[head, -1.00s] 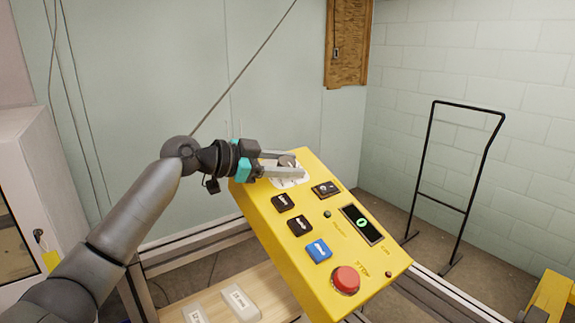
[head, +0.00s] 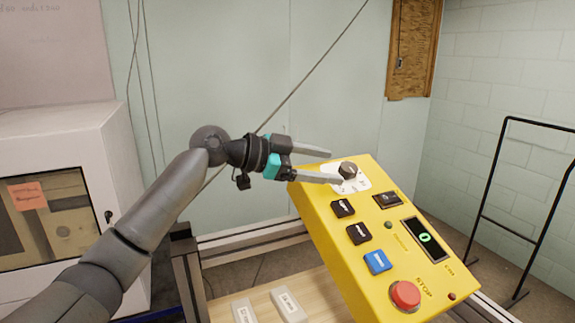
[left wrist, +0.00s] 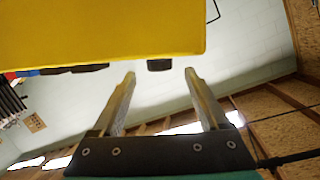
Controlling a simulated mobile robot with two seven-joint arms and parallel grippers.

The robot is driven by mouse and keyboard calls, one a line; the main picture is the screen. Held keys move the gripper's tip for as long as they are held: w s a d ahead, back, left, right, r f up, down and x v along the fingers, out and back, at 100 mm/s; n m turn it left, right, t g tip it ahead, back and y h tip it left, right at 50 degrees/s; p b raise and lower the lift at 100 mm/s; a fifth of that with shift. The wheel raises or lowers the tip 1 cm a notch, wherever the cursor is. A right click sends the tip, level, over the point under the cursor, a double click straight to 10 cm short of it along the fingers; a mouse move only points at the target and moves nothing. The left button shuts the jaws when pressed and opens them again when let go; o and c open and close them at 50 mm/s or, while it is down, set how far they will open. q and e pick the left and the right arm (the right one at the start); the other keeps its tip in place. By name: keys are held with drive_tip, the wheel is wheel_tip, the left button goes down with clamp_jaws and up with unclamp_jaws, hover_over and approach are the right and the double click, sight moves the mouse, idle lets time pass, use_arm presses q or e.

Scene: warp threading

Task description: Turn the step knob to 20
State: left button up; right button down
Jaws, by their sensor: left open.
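The step knob (head: 348,169) is a dark round knob on a white dial plate (head: 361,186) at the top left of the yellow control panel (head: 340,232). The dial's markings are too small to read. My left gripper (head: 335,166) is open and empty, just left of the knob, its fingers pointing towards it and apart from it. In the left wrist view, a dark knob-like part (left wrist: 160,65) shows beyond the gap between the open fingertips (left wrist: 160,76), under the yellow panel's edge (left wrist: 110,40). The panel's display (head: 424,239) shows a green 0. My right gripper is out of view.
The panel also bears a black switch (head: 387,199), two black buttons (head: 358,234), a blue button (head: 377,261) and a red stop button (head: 405,295). Pale labelled blocks (head: 287,304) lie on the wooden table below. A white cabinet (head: 65,190) stands at the left.

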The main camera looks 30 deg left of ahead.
use_arm(q)
drive_tip(key=b+v, duration=0.2)
drive_tip(key=v, duration=0.7)
drive_tip(key=shift+s, duration=0.1)
